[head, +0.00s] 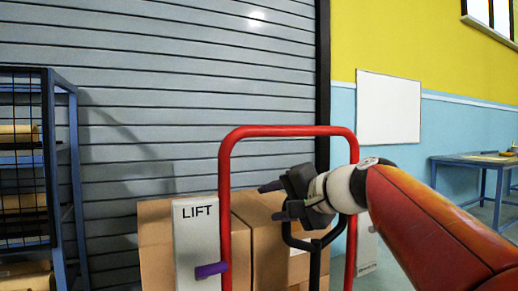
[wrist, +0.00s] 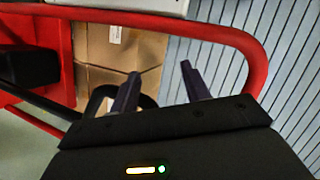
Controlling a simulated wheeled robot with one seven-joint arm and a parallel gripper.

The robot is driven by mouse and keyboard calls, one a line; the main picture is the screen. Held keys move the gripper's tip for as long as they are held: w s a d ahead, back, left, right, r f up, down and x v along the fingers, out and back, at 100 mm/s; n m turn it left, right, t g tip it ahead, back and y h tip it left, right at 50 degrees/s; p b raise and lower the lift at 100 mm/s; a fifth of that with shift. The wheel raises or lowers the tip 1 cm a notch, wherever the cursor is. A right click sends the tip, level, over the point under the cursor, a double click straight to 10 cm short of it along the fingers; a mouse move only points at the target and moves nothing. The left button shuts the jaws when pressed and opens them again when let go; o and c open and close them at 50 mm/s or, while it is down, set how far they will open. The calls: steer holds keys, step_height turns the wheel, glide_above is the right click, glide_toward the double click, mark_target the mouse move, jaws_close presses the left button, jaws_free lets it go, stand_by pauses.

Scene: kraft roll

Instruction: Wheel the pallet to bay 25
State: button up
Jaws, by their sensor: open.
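A red tubular frame (head: 285,131) stands upright in front of stacked cardboard boxes (head: 155,235); the frame also shows in the wrist view (wrist: 235,38). A pale panel marked LIFT (head: 196,240) is at its left side, with a purple lever (head: 210,270) below the word. A black loop handle (head: 317,243) on a dark post is inside the frame. My gripper (head: 268,202) is open and empty, in front of the frame opening, just above and left of the loop handle. In the wrist view its two fingers (wrist: 158,74) are apart with nothing between them. The pallet base and any bay number are out of view.
A grey slatted shutter (head: 150,100) fills the wall behind. A blue wire-mesh rack (head: 62,180) with brown rolls stands at the left. A blank white board (head: 389,108) hangs on the right wall, and a blue workbench (head: 475,160) stands at the far right.

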mark_target(272, 132)
steer(key=w+d+r+t+y, duration=0.1)
steer(key=w+r, duration=0.1)
steer(key=r, duration=0.2)
steer(key=w+d+r+m+t+y, duration=0.1)
steer(key=w+r+y, duration=0.1)
steer(key=r, duration=0.2)
steer(key=w+d+r+y+b, duration=0.1)
steer(key=w+r+y, duration=0.1)
steer(key=w+r, duration=0.1)
steer(key=shift+w+r+m+t, duration=0.1)
steer(key=shift+r+m+t, duration=0.3)
steer(key=shift+r, duration=0.4)
steer(key=p+x, duration=0.2)
steer(key=x, duration=0.4)
steer(key=shift+w+a+r, duration=0.2)
steer(key=shift+a+r, duration=0.05)
steer(key=shift+a, duration=0.05)
steer(key=shift+w+a, duration=0.3)
steer(key=shift+a, duration=0.05)
steer(key=shift+c, duration=0.4)
jaws_close()
